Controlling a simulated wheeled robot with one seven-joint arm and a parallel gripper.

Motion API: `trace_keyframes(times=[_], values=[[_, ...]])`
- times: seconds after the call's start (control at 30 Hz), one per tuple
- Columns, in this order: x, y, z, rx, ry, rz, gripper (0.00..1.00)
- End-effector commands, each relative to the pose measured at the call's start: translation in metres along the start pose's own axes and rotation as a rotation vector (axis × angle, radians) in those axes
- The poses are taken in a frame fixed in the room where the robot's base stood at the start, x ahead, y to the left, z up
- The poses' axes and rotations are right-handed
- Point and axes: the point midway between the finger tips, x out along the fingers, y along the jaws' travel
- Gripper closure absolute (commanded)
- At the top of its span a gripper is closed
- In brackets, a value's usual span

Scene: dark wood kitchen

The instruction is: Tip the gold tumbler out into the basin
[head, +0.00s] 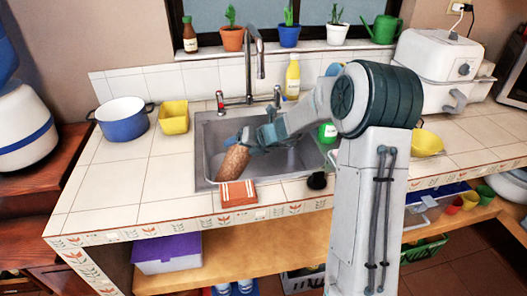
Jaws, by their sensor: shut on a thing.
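The gold tumbler (233,163), brownish-gold, is held by my gripper (243,141) over the left part of the basin (207,133). My gripper is shut on the tumbler near its upper end. The tumbler is tilted, with its lower end toward the lower left. I cannot tell from this view which end is its mouth or whether anything is inside it. The basin is a grey metal sink set in the tiled counter; my arm hides much of its right side.
The tap (251,70) rises behind the basin. A blue pot (122,120) and yellow container (173,118) stand left. A yellow bottle (292,78) stands behind. The counter's left front is clear.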

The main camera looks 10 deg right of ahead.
Motion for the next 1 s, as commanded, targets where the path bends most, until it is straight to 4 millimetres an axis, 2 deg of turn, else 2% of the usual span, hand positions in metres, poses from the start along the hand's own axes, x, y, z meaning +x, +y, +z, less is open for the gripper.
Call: trace_keyframes(times=[0.03,0.13,0.37,0.4,0.43,0.57,1.0], values=[[0.000,-0.005,0.001,0.025,0.002,0.023,1.00],[-0.024,0.016,0.022,0.054,0.006,0.058,1.00],[-0.052,0.036,0.046,0.130,0.021,0.131,1.00],[-0.037,0.019,0.034,0.183,0.032,0.175,1.00],[-0.033,0.015,0.030,0.212,0.037,0.206,1.00],[-0.038,0.022,0.035,0.235,0.042,0.235,1.00],[-0.037,0.019,0.034,0.291,0.053,0.290,1.00]])
